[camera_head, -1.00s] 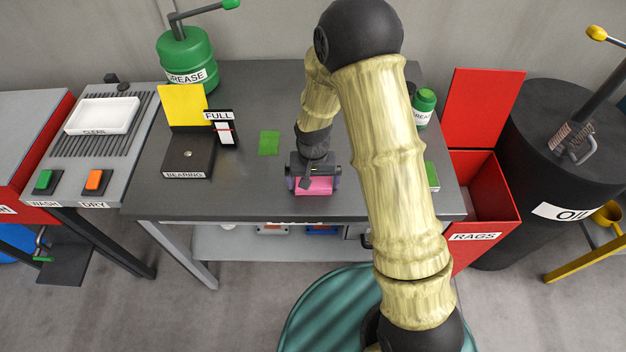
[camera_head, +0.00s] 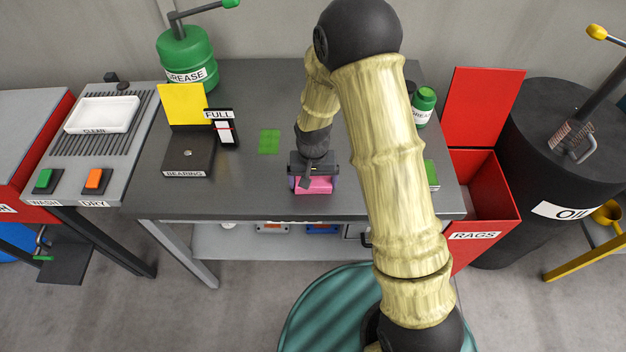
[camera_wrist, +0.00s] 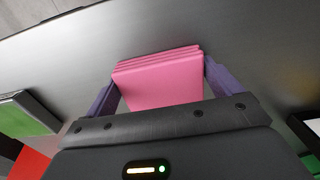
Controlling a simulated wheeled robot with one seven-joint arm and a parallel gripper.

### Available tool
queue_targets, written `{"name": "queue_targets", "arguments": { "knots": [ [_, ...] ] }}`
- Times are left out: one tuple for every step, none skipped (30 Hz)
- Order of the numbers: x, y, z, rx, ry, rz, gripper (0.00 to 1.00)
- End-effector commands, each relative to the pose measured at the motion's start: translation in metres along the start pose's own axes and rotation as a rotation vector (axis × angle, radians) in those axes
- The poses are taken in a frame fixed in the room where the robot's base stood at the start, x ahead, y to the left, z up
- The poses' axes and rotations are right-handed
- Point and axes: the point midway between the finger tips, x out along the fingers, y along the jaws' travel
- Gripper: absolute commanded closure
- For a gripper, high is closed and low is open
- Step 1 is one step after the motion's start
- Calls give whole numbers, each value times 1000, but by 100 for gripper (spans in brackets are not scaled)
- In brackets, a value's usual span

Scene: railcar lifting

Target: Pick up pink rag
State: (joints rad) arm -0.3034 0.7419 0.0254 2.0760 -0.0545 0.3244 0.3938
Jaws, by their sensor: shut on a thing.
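The pink rag (camera_head: 314,185) is a folded stack on the dark grey table (camera_head: 255,190), near its front edge. It also shows in the wrist view (camera_wrist: 160,80), between two purple fingers. My gripper (camera_head: 313,182) points down over the rag and is shut on it from both sides. In the wrist view the fingers (camera_wrist: 160,85) meet the rag's left and right sides. The head view does not show clearly whether the rag is off the table.
A red bin labelled RAGS (camera_head: 475,237) with its lid up stands at the table's right. A green square (camera_head: 269,142) lies left of my gripper. The BEARING box (camera_head: 187,160) and FULL gauge (camera_head: 222,130) stand further left. A green can (camera_head: 424,106) is behind my arm.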

Motion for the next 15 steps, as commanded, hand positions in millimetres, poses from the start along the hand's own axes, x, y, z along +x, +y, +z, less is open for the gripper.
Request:
{"name": "queue_targets", "arguments": {
  "knots": [
    [-1, 0, 0, 0, 1, 0, 32],
    [-3, 0, 0, 0, 2, -1, 32],
    [-5, 0, -1, 0, 2, -1, 32],
    [-7, 0, -1, 0, 3, -1, 32],
    [-10, 0, -1, 0, 3, -1, 32],
    [-14, 0, -1, 1, 3, -1, 32],
    [-18, 0, -1, 1, 4, -2, 32],
    [-22, 0, -1, 1, 5, -2, 32],
    [-29, 0, -1, 1, 5, -2, 32],
    [-34, 0, -1, 1, 6, -2, 32],
    [-40, 0, -1, 1, 6, -2, 32],
    [-47, 0, -1, 1, 6, -2, 32],
    [-53, 0, -1, 0, 6, -2, 32],
    [-58, 0, -1, 0, 6, -2, 32],
    [-66, 0, -1, 0, 7, -2, 32]
  ]
}}
